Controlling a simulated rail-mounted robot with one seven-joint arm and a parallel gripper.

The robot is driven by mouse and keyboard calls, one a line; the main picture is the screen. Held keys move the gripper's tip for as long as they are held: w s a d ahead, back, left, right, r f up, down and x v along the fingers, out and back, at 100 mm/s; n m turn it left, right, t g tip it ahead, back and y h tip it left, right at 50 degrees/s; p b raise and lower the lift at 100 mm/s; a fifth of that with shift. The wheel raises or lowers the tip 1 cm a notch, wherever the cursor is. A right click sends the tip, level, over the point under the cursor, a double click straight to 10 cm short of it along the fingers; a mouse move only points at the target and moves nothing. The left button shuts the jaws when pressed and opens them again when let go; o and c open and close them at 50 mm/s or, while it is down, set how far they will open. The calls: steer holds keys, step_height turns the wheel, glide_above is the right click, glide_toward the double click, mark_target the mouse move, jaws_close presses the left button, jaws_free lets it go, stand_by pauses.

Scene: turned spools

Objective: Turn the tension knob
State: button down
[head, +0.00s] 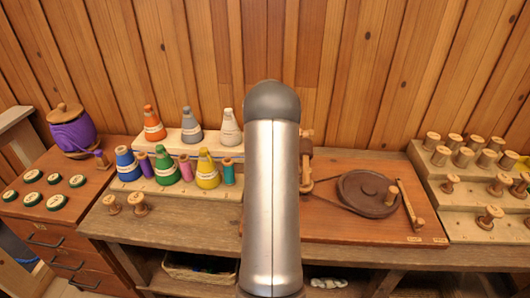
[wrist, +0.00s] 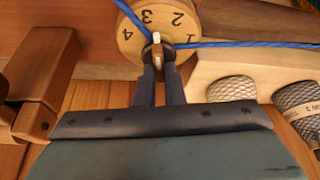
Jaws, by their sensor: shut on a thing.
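The tension knob (wrist: 130,38) shows in the wrist view as a round, pale wooden dial marked with the numbers 1 to 4, upside down in this view. A small raised grip stands at its lower edge. My gripper (wrist: 157,58) is shut on this grip, with one dark finger on each side. A blue thread (wrist: 232,44) runs across the dial and off to the right. In the head view my arm covers the knob and the gripper.
In the wrist view two textured grey cones (wrist: 232,89) sit close on the right, and a wooden block (wrist: 48,80) stands on the left. The head view shows a brown wheel (head: 368,193) right of my arm and several coloured thread cones (head: 207,170) left of it.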

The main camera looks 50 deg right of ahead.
steer(key=shift+n+t+y+b, duration=0.35)
steer(key=shift+n+b, duration=0.35)
steer(key=shift+n, duration=0.5)
steer(key=c, duration=1.5)
jaws_free()
steer(key=b+v, duration=0.1)
steer(key=v, duration=1.6)
steer(key=shift+d+r+b, duration=0.15)
steer(key=shift+r+b, duration=0.1)
steer(key=shift+b, duration=0.15)
